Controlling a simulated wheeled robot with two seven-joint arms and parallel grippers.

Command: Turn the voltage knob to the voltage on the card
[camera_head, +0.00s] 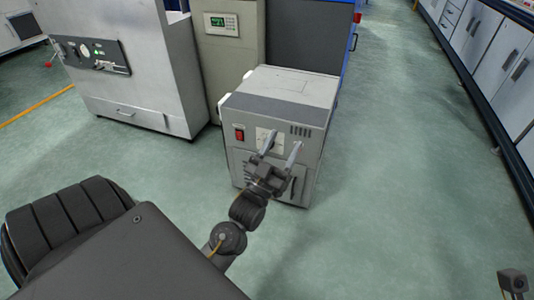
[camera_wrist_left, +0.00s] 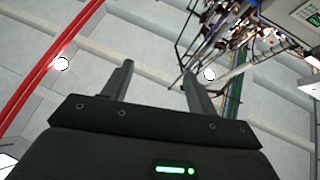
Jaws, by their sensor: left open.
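A grey box-shaped machine (camera_head: 285,84) stands on the floor, with a red switch (camera_head: 239,134) and a pale panel (camera_head: 262,134) on its front. My left gripper (camera_head: 282,148) is open and empty in front of that face, its two fingers apart and overlapping the panel area. Whether it touches the machine cannot be told. The voltage knob and the voltage card cannot be made out; the fingers cover part of the front. In the left wrist view the open fingers (camera_wrist_left: 158,80) have nothing between them, and the ceiling is behind.
A steel cabinet (camera_head: 110,45) with a control panel stands at the upper left. A beige cabinet with a green display (camera_head: 221,23) stands behind the grey machine. White counters (camera_head: 490,50) line the right. The floor (camera_head: 400,170) between machine and counters is clear.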

